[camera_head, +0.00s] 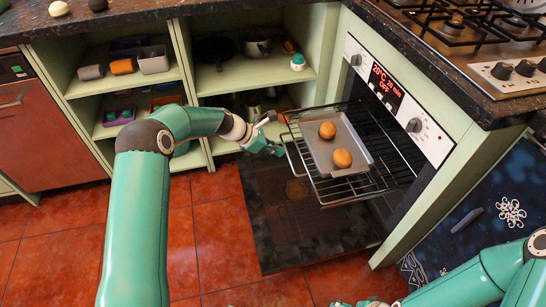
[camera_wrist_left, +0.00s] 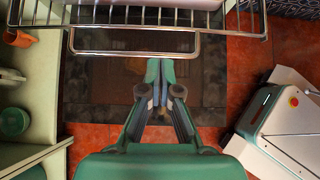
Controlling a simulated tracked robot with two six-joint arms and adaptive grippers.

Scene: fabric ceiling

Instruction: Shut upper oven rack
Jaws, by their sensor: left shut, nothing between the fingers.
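The oven rack (camera_head: 372,187) is a wire shelf pulled well out of the open oven. It carries a grey tray (camera_head: 322,150) with two brown buns (camera_head: 341,158). In the left wrist view the rack's front wire loop (camera_wrist_left: 135,53) crosses the top. My left gripper (camera_head: 277,150) is beside the rack's front left end in the head view; its fingers (camera_wrist_left: 160,72) are shut and empty, just short of the loop in the wrist picture. I cannot tell whether they touch it. My right gripper (camera_head: 360,303) barely shows at the bottom edge. Any lower rack is hidden.
The dark oven door (camera_head: 300,225) hangs open low over the red tiled floor (camera_head: 185,240). Open green shelves (camera_head: 255,75) with cups and pots stand left of the oven. The counter with the gas hob (camera_head: 470,30) is above. A blue panel (camera_head: 475,225) is at right.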

